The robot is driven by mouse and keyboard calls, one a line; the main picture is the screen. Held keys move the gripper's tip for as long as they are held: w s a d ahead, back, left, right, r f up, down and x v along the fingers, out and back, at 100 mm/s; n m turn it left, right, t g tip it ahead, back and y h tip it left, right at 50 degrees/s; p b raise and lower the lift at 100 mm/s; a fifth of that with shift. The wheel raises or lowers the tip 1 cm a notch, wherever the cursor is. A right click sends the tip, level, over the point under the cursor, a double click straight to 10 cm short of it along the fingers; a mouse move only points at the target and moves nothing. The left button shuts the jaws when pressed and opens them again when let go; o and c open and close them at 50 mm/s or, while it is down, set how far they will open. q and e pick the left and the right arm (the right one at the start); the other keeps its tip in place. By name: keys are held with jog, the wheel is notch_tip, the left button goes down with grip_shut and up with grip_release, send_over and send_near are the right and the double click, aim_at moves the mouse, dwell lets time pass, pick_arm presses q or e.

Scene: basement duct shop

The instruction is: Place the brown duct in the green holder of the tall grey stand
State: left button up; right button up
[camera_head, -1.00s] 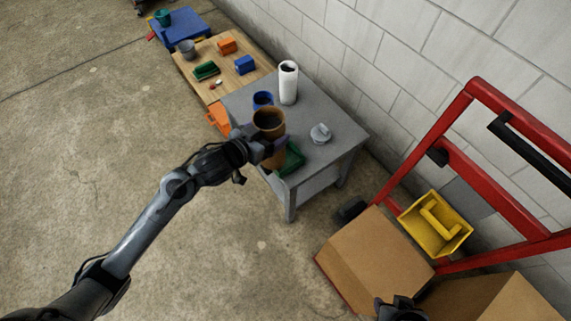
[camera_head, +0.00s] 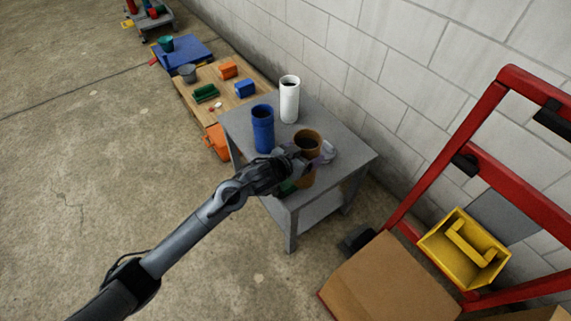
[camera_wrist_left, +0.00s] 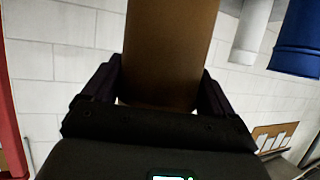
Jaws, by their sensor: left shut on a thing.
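The brown duct (camera_head: 307,179) is upright between the fingers of my left gripper (camera_head: 298,158), which is shut on it over the front part of the tall grey stand (camera_head: 279,208). It also fills the middle of the left wrist view (camera_wrist_left: 167,60), between both fingers of the left gripper (camera_wrist_left: 160,95). A green piece (camera_head: 287,187), likely the green holder, shows only in part behind the gripper and duct. I cannot tell whether the duct touches it. My right gripper is not in view.
A blue duct (camera_head: 263,133) and a white duct (camera_head: 289,103) stand upright on the stand. A grey object (camera_head: 327,151) is partly hidden behind the brown duct. A red cart (camera_head: 450,150) with a yellow bin (camera_head: 463,252) and cardboard box (camera_head: 390,283) is at right.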

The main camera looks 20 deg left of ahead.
pick_arm(q)
jog(key=w+a+f+b, duration=0.2)
jog(key=a+f+b, duration=0.3)
jog(key=a+f, duration=0.2)
jog(key=shift+w+f, duration=0.4)
jog(key=shift+f, duration=0.25)
jog(key=shift+a+f, duration=0.1)
jog(key=o, duration=1.4)
jog(key=shift+f, duration=0.15)
jog(key=shift+o, duration=0.2)
